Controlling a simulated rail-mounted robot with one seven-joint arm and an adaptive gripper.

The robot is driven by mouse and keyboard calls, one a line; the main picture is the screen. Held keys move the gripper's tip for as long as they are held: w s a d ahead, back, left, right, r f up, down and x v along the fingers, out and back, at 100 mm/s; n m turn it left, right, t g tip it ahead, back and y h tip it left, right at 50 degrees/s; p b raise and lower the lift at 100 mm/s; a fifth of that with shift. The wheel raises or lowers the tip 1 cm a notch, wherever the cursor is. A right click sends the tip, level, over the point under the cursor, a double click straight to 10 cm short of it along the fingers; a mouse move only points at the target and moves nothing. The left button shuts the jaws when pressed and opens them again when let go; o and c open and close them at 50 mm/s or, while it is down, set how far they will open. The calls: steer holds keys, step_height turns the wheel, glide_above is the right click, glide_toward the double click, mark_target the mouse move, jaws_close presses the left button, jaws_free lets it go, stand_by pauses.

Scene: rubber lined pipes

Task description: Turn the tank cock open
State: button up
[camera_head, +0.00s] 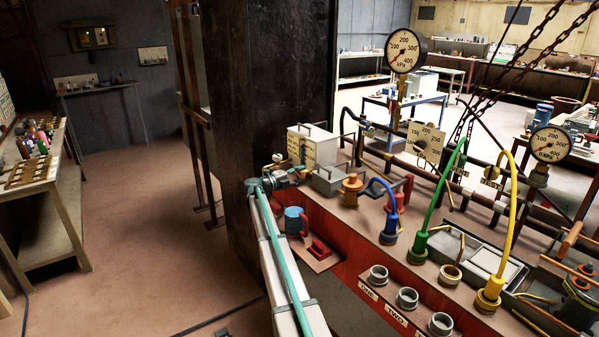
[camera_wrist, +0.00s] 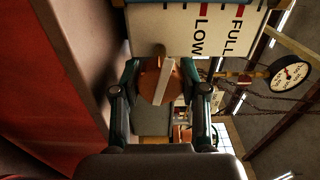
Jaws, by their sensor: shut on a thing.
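The tank (camera_head: 315,152) is a pale box with dark lettering, standing by the dark column. In the wrist view the tank (camera_wrist: 185,32) shows LOW and FULL marks. The tank cock (camera_wrist: 150,82) is a round copper-coloured body with a pale bar across it, just below the tank face. My gripper (camera_wrist: 160,74) has one finger on each side of the cock and is shut on it. In the head view my gripper (camera_head: 284,174) is at the tank's lower front, and the cock's details there are hidden or too small to tell.
A blue mug (camera_head: 295,221) and a red block (camera_head: 318,249) are close below my gripper. A grey lidded box (camera_head: 335,180) and an orange fitting (camera_head: 351,190) stand to the right. Hoses and sockets crowd the red-sided bench (camera_head: 345,262). Floor to the left is open.

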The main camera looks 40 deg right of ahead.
steer(key=shift+n+p, duration=0.7)
steer(key=shift+n, duration=0.5)
steer(key=o, duration=1.1)
steer(key=shift+o, duration=0.2)
steer(key=shift+a, duration=0.1)
steer(key=a, duration=1.2)
steer(key=shift+w, duration=0.2)
steer(key=shift+d, duration=0.1)
